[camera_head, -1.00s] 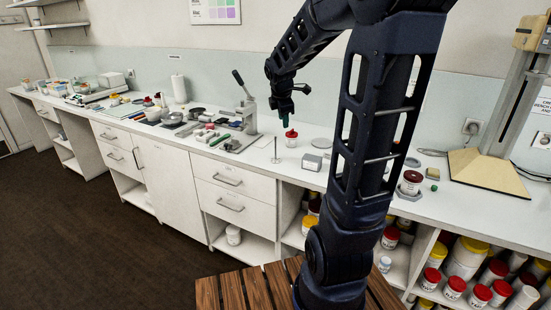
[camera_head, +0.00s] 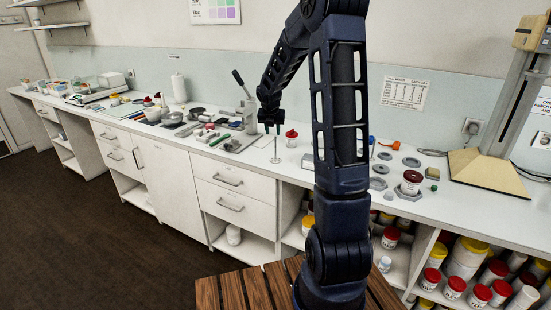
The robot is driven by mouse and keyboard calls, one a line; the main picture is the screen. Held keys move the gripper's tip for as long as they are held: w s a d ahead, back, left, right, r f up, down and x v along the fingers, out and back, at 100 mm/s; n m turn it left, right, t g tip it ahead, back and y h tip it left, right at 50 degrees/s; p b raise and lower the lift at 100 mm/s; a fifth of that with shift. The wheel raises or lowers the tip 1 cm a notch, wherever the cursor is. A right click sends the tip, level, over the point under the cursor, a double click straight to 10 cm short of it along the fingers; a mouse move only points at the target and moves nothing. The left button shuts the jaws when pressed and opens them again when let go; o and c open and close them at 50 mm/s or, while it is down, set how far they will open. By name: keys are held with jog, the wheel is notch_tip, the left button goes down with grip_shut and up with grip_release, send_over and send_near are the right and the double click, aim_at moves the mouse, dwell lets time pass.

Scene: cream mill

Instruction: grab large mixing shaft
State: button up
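The large mixing shaft (camera_head: 275,150) looks like a thin upright rod with a small round disc at its foot. It stands on the white counter (camera_head: 258,155), near the front edge. My gripper (camera_head: 270,129) points down just above the rod's top. Its two fingers look spread apart with nothing seen held between them. The view is too small to tell whether the rod's tip is between the fingers.
A red-capped jar (camera_head: 291,138) stands just right of the shaft. A lever press (camera_head: 246,112) stands to the left, with small bottles and tools beside it. Several grey discs and a dark-red-lidded jar (camera_head: 411,182) are at the right.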

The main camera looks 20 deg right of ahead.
jog(key=shift+d+x, duration=0.15)
jog(key=shift+x, duration=1.35)
jog(key=shift+d+x, duration=0.2)
jog(key=shift+x, duration=1.35)
jog(key=shift+d+x, duration=0.15)
jog(key=shift+x, duration=1.35)
jog(key=shift+w+r, duration=0.1)
jog(key=shift+w, duration=0.05)
jog(key=shift+c, duration=0.4)
grip_shut()
